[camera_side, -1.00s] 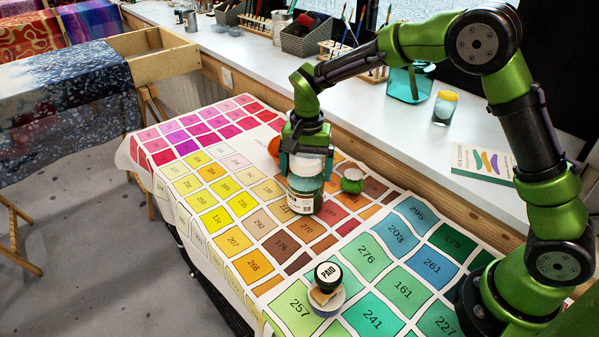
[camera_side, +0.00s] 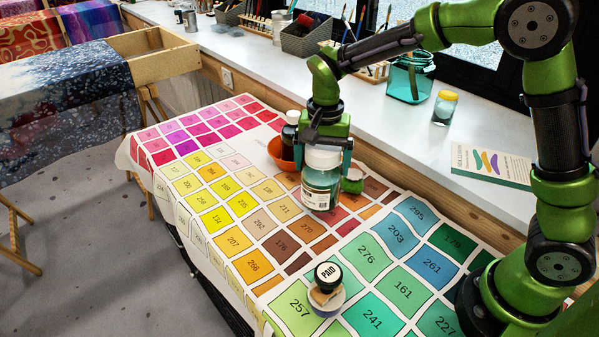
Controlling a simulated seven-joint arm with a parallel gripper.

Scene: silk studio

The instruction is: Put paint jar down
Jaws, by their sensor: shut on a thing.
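The paint jar (camera_side: 321,184) has a white lid, a pale label and blue-green contents. It is upright over the brown and orange squares of the colour chart cloth (camera_side: 229,218). My gripper (camera_side: 322,165) is shut on the paint jar, with its fingers on either side near the lid. The jar's base looks close to the cloth; I cannot tell whether it touches.
An orange bowl (camera_side: 276,152) and a dark bottle with a white top (camera_side: 292,117) stand just behind left. A small green pot (camera_side: 353,181) is close at the jar's right. A stamp marked PAID (camera_side: 328,275) stands at the front. Yellow squares at left are clear.

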